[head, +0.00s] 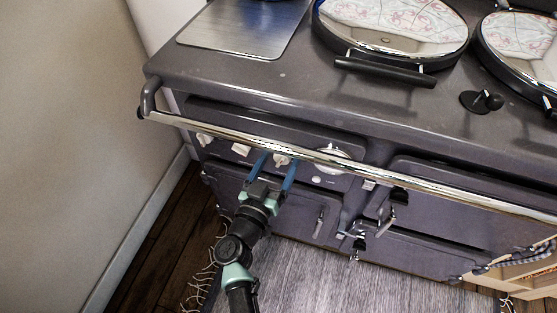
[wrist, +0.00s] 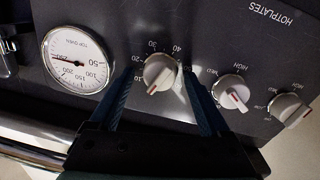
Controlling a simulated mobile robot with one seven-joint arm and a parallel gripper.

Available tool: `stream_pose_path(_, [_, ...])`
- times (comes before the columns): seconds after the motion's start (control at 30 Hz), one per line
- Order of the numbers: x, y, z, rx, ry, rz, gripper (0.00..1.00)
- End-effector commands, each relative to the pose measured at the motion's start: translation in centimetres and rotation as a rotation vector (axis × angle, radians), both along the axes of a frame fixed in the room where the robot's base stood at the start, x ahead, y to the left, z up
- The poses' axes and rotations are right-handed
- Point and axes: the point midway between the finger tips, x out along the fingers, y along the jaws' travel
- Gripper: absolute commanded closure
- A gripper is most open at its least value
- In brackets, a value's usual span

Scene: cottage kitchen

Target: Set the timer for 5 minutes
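The timer knob (wrist: 160,72) is a pale round dial with a raised grip bar, on the dark cooker's front panel. Numbers from about 10 to 50 run round it. Its red mark points down and left in the wrist view, near or below the 10. In the head view the knob (head: 281,160) shows just under the chrome rail. My gripper (head: 277,171) is open, with one blue finger on each side of the knob. In the wrist view gaps show between both fingers and the knob; contact is not visible.
The chrome rail (head: 330,160) runs across the front, close above my gripper. A top oven gauge (wrist: 76,59) is beside the timer, and hotplate knobs (wrist: 231,92) are on the other side. Oven doors are below.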

Motion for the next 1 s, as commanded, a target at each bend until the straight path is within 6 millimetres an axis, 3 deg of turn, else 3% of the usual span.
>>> stream_pose_path(0.2, [-0.1, 0.1, 0.0, 0.0, 0.0, 0.001, 0.19])
stream_pose_path(0.33, [-1.2, 0.5, 0.1, -0.001, 0.003, 0.001, 0.19])
stream_pose_path(0.8, [-10.1, 3.9, 0.2, -0.001, 0.003, 0.002, 0.19])
stream_pose_path(1.0, [-11.8, 4.6, 0.1, 0.001, 0.0, 0.0, 0.19])
